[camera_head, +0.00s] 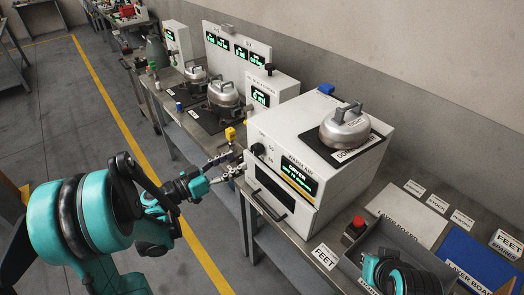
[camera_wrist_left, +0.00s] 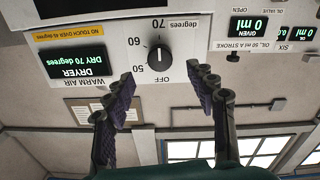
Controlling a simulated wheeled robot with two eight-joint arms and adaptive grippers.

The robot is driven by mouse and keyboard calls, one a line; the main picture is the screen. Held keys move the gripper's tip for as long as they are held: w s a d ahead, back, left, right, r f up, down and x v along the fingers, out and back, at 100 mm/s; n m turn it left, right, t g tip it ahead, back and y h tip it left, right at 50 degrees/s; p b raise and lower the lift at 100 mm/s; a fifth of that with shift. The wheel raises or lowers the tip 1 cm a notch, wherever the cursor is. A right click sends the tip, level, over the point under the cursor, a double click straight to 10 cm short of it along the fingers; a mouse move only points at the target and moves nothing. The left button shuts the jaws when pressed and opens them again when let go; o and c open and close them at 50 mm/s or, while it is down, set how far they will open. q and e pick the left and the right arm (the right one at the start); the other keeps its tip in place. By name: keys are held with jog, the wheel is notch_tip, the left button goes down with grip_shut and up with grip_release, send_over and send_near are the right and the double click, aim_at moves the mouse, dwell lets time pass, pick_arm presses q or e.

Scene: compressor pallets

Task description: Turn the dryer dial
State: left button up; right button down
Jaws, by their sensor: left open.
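A drawer-like front with a dark handle (camera_head: 270,203) is below the panel. A yellow block (camera_head: 230,134) is near my left fingers. Other machines with pots (camera_head: 222,94) stand farther back. A red button (camera_head: 358,222) and a grey tray (camera_head: 425,256) are at the right.

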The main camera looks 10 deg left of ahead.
aim_at(254, 151)
pick_arm(q)
jog(key=b+x, duration=0.1)
jog(key=x, duration=0.6)
jog(key=shift+w+d, duration=0.2)
jog(key=shift+w, duration=0.05)
jog(key=c, duration=1.2)
